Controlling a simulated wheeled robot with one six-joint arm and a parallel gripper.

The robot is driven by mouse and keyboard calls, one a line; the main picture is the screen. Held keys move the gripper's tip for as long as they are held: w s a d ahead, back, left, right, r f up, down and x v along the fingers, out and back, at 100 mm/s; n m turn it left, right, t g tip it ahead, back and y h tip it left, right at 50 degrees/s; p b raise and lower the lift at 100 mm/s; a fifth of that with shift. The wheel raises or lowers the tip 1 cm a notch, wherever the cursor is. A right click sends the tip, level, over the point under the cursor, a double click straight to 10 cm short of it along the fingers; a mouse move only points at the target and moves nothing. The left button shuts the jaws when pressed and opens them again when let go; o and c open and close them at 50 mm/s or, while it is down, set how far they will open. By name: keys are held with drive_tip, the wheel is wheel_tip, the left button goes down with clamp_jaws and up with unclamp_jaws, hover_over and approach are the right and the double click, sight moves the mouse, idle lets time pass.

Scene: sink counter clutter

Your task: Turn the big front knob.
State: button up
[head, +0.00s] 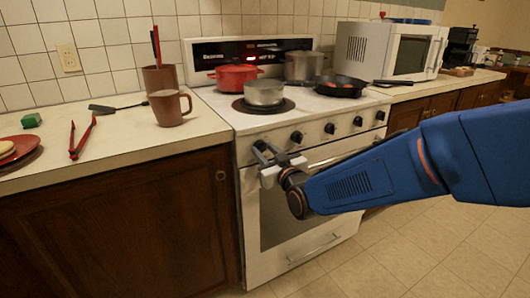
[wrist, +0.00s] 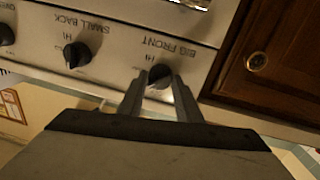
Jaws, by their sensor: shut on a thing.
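The big front knob (wrist: 159,75) is a black stove knob under the label "BIG FRONT" in the wrist view. In the head view it is the leftmost knob (head: 260,145) on the white stove's front panel. My gripper (wrist: 160,84) has its two grey fingers on either side of this knob, shut on it. In the head view my gripper (head: 266,153) reaches the panel from the front, and its fingers partly cover the knob. The knob's pointer is hard to read.
The small back knob (wrist: 76,54) is beside it. A grey pot (head: 264,93), red pot (head: 236,77) and black pan (head: 341,86) stand on the stove. A brown mug (head: 170,107) and red tongs (head: 82,138) are on the left counter. The floor in front is clear.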

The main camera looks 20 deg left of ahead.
drive_tip(key=o, duration=1)
drive_tip(key=shift+o, duration=0.2)
drive_tip(key=shift+s+d, duration=0.1)
drive_tip(key=v, duration=1.7)
drive_tip(key=shift+d+r, duration=0.1)
drive_tip(key=shift+r, duration=0.05)
